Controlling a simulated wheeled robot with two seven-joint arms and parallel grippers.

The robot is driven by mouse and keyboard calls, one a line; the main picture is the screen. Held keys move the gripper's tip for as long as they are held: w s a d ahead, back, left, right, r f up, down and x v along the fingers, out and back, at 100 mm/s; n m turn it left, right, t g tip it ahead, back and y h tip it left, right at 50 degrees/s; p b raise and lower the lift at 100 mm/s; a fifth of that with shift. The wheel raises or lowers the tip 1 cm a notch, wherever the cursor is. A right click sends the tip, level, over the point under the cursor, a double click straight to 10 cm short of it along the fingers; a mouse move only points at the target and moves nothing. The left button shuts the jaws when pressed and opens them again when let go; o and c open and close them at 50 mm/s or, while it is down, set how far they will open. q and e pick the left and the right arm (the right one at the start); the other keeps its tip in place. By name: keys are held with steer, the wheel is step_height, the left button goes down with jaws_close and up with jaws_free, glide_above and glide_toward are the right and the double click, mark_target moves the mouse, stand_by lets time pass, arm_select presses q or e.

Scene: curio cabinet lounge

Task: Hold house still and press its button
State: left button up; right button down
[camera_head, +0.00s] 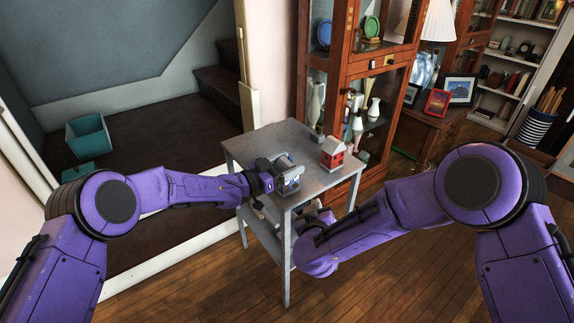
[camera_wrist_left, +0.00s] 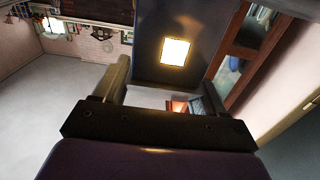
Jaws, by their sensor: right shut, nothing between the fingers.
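A small dark blue house (camera_head: 290,186) with lit windows sits near the front left edge of the grey table (camera_head: 318,182). My left gripper (camera_head: 287,165) is at this house, partly covering it. In the left wrist view the blue house (camera_wrist_left: 150,60) shows a bright window and lies between or just beyond the fingers. Whether they press on it I cannot tell. A red house (camera_head: 332,154) with a pale roof stands apart, farther right on the table; a bit of it shows in the wrist view (camera_wrist_left: 179,106). My right gripper (camera_head: 317,208) is shut and empty, low by the table's front, mostly hidden. No button is discernible.
A small grey item (camera_head: 318,134) is at the table's back edge. A glass-fronted wooden cabinet (camera_head: 340,75) stands close behind. Picture frames (camera_head: 438,103) are on a side table at right. Wooden floor (camera_head: 400,270) is open in front.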

arm_select(q)
steer(key=shift+o, duration=1.3)
